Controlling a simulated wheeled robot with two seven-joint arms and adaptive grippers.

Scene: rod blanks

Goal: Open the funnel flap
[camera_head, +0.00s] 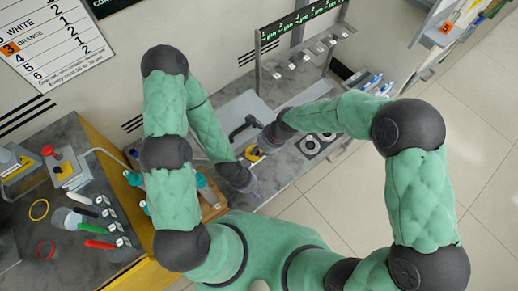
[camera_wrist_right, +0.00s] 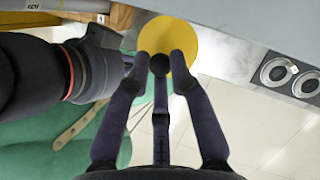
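A round yellow disc (camera_wrist_right: 200,45), which looks like the funnel flap, lies just beyond the fingertips of my right gripper (camera_wrist_right: 160,65) in the right wrist view. The three dark fingers of that gripper lean close together and cover part of the disc; contact with it cannot be made out. In the head view a small yellow patch (camera_head: 254,155) shows below my right gripper (camera_head: 261,142). My left gripper (camera_head: 250,186) is low, near the bench's front edge. Its fingers are too small to read. The funnel itself is not clearly visible.
A grey rack (camera_head: 300,62) with a green-lettered sign stands behind. Two round-holed fittings (camera_head: 310,146) sit right of my right gripper. The dark side table (camera_head: 45,125) at left holds coloured tools and rings. Tiled floor (camera_head: 465,120) at right is clear.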

